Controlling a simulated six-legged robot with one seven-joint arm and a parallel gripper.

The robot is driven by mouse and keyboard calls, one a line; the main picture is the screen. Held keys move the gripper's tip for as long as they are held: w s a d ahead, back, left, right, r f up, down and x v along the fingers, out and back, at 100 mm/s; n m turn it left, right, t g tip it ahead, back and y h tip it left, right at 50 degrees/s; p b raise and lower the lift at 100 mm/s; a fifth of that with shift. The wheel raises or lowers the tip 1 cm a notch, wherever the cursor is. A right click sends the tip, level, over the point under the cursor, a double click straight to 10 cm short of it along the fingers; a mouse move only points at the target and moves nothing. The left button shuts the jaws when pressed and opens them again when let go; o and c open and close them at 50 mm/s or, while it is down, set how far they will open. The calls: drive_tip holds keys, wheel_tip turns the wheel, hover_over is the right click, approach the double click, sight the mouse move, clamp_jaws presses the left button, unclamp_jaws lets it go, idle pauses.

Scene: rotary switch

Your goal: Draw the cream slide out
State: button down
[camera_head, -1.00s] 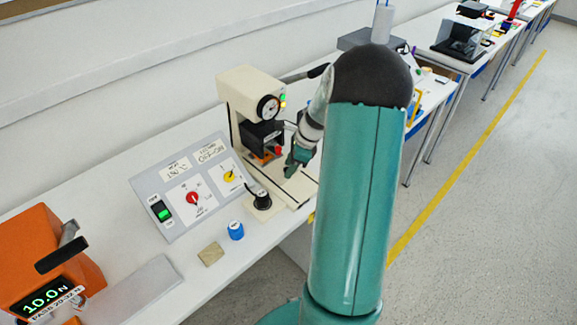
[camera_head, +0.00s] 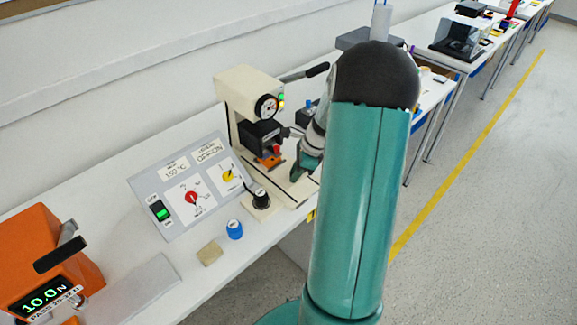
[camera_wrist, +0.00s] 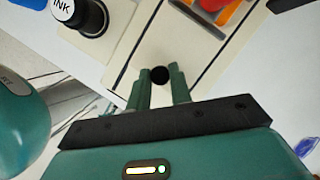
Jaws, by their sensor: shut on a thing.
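The cream slide (camera_wrist: 198,62) lies between two dark lines at the foot of the cream press (camera_head: 246,92). In the wrist view, its round black knob (camera_wrist: 160,75) stands between my two green fingertips. My gripper (camera_wrist: 159,82) is shut on this knob. In the head view, my gripper (camera_head: 298,172) is low in front of the press, and the knob is hidden there. An orange part (camera_head: 270,161) with a red piece shows under the press head, and also at the top of the wrist view (camera_wrist: 222,12).
A black ink pot (camera_wrist: 85,14) stands close left of the slide. A control panel (camera_head: 170,220), a blue-capped pot (camera_head: 235,230) and a tan block (camera_head: 209,253) are further left. An orange device (camera_head: 45,260) is at the near left. The floor at right is clear.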

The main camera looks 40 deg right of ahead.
drive_tip(key=s, duration=0.9)
drive_tip(key=shift+s+d, duration=0.15)
drive_tip(key=c, duration=1.3)
unclamp_jaws()
drive_tip(key=shift+s, duration=0.25)
drive_tip(key=shift+o, duration=0.2)
drive_tip(key=shift+w, duration=0.25)
drive_tip(key=v, duration=1.3)
drive_tip(key=shift+r, duration=0.45)
drive_tip(key=shift+s, duration=0.1)
